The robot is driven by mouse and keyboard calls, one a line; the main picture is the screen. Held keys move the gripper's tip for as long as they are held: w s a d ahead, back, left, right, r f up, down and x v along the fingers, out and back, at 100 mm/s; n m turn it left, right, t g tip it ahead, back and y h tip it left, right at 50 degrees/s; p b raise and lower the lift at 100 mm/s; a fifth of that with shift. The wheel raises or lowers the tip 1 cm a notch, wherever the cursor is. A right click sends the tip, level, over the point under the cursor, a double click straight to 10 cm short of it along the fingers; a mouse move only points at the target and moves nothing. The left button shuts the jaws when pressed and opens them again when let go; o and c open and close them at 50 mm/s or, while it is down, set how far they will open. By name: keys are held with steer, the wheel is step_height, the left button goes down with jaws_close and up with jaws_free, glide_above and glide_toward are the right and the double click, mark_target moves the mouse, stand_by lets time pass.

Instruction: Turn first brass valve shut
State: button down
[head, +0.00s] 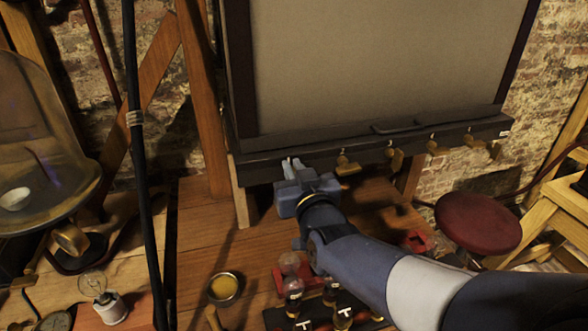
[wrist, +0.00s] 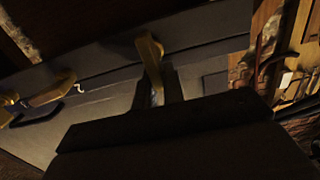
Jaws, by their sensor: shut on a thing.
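A row of brass valves runs along the dark lower rail (head: 375,148) of a large framed panel (head: 370,60). My gripper (head: 290,163) is at the left end of the row. In the wrist view, my gripper (wrist: 158,90) is shut on a brass valve (wrist: 150,55), whose upper part shows above the fingers. That valve is hidden by my gripper in the head view. The neighbouring brass valve (head: 347,163) is just to the right, apart from my gripper; a valve with a small hook beside it shows in the wrist view (wrist: 50,92).
More brass valves (head: 395,158) continue right. A black vertical pipe (head: 140,170) stands left and a red round stool (head: 478,222) right.

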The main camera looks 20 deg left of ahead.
steer(key=shift+f+m+b, duration=0.1)
steer(key=shift+m+b, duration=0.2)
steer(key=shift+b, duration=0.2)
steer(key=shift+w+d+f+m+b, duration=0.2)
steer(key=shift+d+f+m+b, duration=0.2)
steer(key=shift+m+b, duration=2.6)
steer(key=shift+w+d+f+m+b, duration=0.2)
steer(key=shift+d+f+m+b, duration=0.15)
steer(key=shift+m+b, duration=2.6)
steer(key=shift+w+d+f+m+b, duration=0.2)
steer(key=shift+d+f+m+b, duration=0.2)
steer(key=shift+m+b, duration=2.6)
steer(key=shift+a+b, duration=0.1)
steer(key=shift+b, duration=0.25)
steer(key=c, duration=1.5)
jaws_free()
